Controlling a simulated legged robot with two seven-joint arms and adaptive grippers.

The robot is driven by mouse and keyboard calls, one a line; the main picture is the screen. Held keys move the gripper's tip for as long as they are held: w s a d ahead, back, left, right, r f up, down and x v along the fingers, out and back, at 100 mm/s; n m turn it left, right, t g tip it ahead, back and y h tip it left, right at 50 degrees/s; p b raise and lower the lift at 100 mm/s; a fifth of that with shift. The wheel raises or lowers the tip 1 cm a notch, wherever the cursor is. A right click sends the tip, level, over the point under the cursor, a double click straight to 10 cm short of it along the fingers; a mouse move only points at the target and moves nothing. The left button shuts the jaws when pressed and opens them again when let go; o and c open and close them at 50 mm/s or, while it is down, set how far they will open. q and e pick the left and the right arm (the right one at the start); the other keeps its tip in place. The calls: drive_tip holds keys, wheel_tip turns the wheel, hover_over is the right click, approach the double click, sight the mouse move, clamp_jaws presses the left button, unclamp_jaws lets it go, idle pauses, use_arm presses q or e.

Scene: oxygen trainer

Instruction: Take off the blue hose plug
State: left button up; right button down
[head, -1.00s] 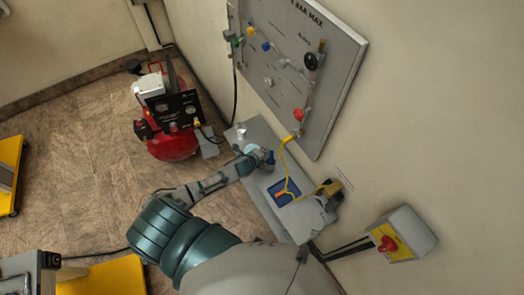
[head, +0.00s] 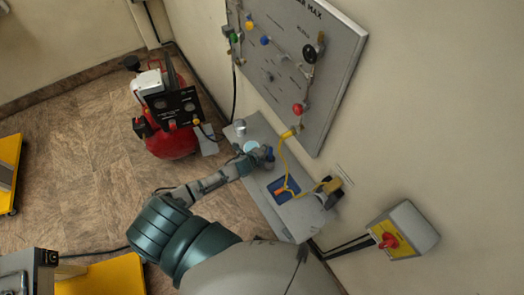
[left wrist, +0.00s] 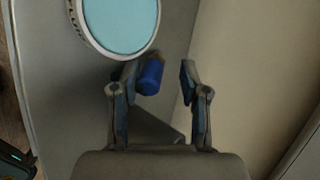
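A short blue cylinder, which looks like the blue hose plug (left wrist: 151,77), shows between the fingers of my left gripper (left wrist: 158,85) in the left wrist view. It is nearer the left finger, with a gap to the right finger; whether it touches the left finger I cannot tell. A small brass-coloured part shows beside it. My left gripper is open. In the head view my left gripper (head: 262,156) is over the grey shelf, with a blue spot at its tip. What the plug sits on is hidden. My right gripper is not in view.
A round dish with a light blue face (left wrist: 118,22) lies close to the left finger. The shelf (head: 296,224) also bears a blue tray (head: 281,195) and a yellow hose (head: 285,165). A valve panel (head: 336,75) hangs above; a red compressor (head: 170,143) stands behind.

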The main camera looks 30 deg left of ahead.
use_arm(q)
drive_tip(key=shift+d+r, duration=0.1)
drive_tip(key=shift+d, duration=0.35)
drive_tip(key=shift+s+d+r, duration=0.1)
drive_tip(key=shift+d, duration=0.05)
drive_tip(key=v, duration=1.1)
drive_tip(key=shift+s+d+r, duration=0.25)
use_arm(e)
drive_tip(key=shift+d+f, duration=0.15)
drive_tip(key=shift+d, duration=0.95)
use_arm(q)
drive_tip(key=shift+a, duration=0.15)
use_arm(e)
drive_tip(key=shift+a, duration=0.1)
use_arm(q)
drive_tip(key=shift+a+f, duration=0.1)
drive_tip(key=shift+a, duration=0.25)
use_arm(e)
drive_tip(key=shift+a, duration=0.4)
